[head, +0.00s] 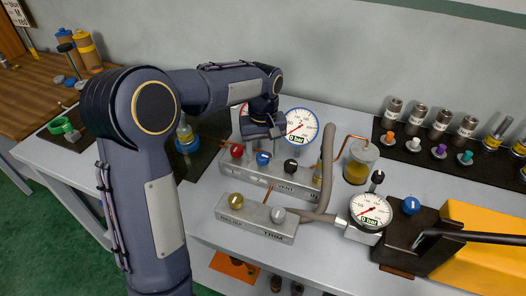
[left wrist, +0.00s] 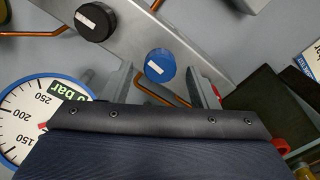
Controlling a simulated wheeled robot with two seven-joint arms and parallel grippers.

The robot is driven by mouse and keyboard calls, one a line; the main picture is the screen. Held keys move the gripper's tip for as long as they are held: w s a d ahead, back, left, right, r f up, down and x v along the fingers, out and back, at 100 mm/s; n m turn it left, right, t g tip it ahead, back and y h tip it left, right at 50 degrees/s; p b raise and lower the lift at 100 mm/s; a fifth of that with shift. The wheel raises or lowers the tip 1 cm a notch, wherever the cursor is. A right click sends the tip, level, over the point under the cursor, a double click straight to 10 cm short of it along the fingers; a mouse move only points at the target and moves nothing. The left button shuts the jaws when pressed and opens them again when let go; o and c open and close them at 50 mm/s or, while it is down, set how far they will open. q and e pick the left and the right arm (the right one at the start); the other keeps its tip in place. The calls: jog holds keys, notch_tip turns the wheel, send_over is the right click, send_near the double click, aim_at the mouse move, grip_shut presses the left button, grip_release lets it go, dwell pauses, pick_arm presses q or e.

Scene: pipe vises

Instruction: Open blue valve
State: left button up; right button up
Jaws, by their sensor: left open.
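The blue valve knob (head: 263,158) sits on the front of a grey metal manifold (head: 255,178), between a red knob (head: 236,151) and a black knob (head: 291,166). In the left wrist view the blue knob (left wrist: 160,66) carries a white bar mark, and the black knob (left wrist: 95,22) is at upper left. My left gripper (head: 264,134) is above and behind the blue knob in the head view. In the wrist view its fingers (left wrist: 165,85) are apart and empty, with the knob between them in the picture; contact cannot be told. My right gripper is out of view.
A pressure gauge (head: 300,125) stands behind the manifold. A lower block (head: 256,218) with yellow and grey knobs is in front. A grey hose (head: 328,165) and an amber jar (head: 360,160) are to the right. Another blue knob (head: 411,205) sits on a dark block further right.

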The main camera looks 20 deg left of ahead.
aim_at(263, 155)
pick_arm(q)
notch_tip(263, 155, up, 7)
jog(key=shift+f, duration=0.15)
dwell(0.4)
jog(key=shift+s, duration=0.2)
jog(key=s+r+m+t+h, duration=0.2)
jog(key=s+m+t+h, duration=0.1)
jog(key=s, duration=1.2)
jog(key=s+d+f+m+t, duration=0.2)
jog(key=s+f, duration=0.3)
jog(key=s, duration=0.6)
jog(key=shift+d+f+m+t+h, duration=0.3)
jog(key=shift+d+f+h, duration=0.1)
jog(key=shift+d, duration=0.35)
